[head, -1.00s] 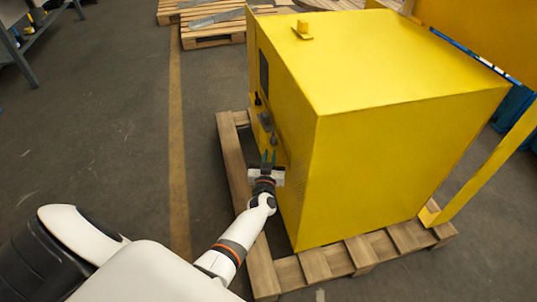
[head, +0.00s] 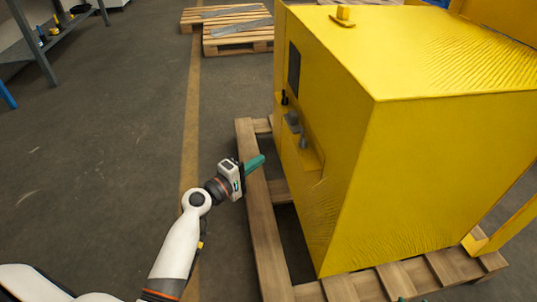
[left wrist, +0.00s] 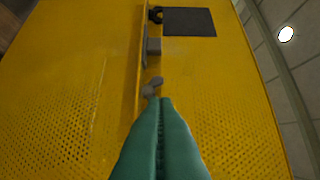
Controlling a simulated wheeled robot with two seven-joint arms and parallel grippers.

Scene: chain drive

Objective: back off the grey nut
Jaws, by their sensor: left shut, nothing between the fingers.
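The grey nut (head: 303,142) is a small grey piece on a ledge on the side of the yellow cabinet (head: 335,150), below a grey block (head: 293,121). In the left wrist view the nut (left wrist: 152,87) shows just beyond my fingertips, beside a yellow edge. My left gripper (head: 262,159) has teal fingers, pressed together and empty. In the head view it stands left of the cabinet, apart from the nut. The left wrist view shows its closed fingers (left wrist: 160,102) pointing toward the nut. A tiny teal tip at the bottom edge of the head view may be my right gripper (head: 402,299).
The cabinet stands on a wooden pallet (head: 262,225) that juts out beneath it. A dark panel (head: 294,65) and a black knob (head: 284,98) are above the nut. More pallets (head: 237,46) lie behind. A grey shelf (head: 52,45) stands far left. The floor between is clear.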

